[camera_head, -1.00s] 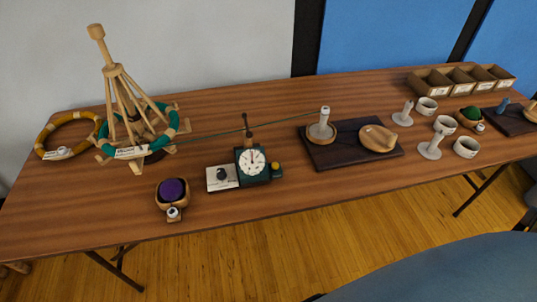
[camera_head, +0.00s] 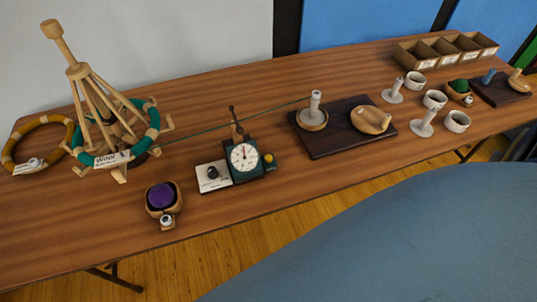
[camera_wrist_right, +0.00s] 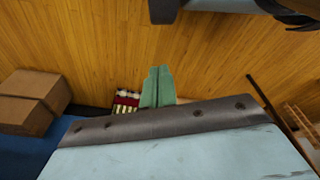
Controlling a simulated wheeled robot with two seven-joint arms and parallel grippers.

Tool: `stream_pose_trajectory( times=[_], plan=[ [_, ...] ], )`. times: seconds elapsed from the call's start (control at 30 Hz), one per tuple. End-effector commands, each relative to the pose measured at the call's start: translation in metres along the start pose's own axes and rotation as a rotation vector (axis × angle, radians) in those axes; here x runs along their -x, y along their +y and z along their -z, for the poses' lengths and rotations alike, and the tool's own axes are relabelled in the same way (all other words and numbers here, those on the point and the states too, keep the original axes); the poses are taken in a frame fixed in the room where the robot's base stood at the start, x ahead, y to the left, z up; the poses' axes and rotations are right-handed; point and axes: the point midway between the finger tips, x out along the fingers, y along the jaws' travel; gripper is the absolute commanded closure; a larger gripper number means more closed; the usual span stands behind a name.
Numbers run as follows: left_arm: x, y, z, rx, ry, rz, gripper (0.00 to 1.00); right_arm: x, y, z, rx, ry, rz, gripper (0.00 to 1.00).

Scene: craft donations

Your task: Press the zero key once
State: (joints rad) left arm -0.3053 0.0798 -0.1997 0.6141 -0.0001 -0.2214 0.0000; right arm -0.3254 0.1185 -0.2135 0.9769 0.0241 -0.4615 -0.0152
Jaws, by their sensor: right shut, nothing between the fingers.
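A small dark green counter with a round white dial (camera_head: 243,157) stands near the front edge of the table in the head view. A yellow knob or key (camera_head: 268,158) sits at its right side. A white plate with a black knob (camera_head: 212,174) adjoins it on the left. No lettering is readable, so I cannot tell which part is the zero key. In the right wrist view my right gripper (camera_wrist_right: 158,72) shows green fingers pressed together, empty, above the wooden floor and away from the counter. My left gripper is in neither view.
A wooden swift with a teal yarn ring (camera_head: 85,157) stands at left; its strand runs past the counter to a winder on a dark board (camera_head: 342,140). A purple ball bowl (camera_head: 161,197) sits front left. Cups and a divided box (camera_head: 445,52) are right. Boxes (camera_wrist_right: 32,100) stand near the floor.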

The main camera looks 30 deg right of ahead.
Motion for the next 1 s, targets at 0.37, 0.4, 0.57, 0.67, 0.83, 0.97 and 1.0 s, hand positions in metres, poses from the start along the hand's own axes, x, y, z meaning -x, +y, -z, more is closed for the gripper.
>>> stream_pose_trajectory(
  times=[0.37,0.4,0.57,0.67,0.83,0.97,1.0],
  plan=[
    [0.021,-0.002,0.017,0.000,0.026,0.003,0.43,0.151,0.005,0.164,0.080,0.171,0.014,1.00],
    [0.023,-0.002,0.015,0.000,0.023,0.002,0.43,0.168,0.003,0.173,0.089,0.184,0.018,1.00],
    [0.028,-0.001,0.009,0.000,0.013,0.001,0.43,0.227,-0.002,0.200,0.125,0.230,0.028,1.00],
    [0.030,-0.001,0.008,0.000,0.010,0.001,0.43,0.259,-0.006,0.213,0.156,0.261,0.035,1.00],
    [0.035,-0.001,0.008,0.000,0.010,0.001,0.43,0.309,-0.018,0.242,0.278,0.351,0.057,1.00],
    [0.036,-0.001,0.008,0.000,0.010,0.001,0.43,0.324,-0.030,0.272,0.450,0.443,0.079,1.00],
    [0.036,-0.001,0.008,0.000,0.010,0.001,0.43,0.325,-0.032,0.280,0.497,0.467,0.085,1.00]
  ],
)
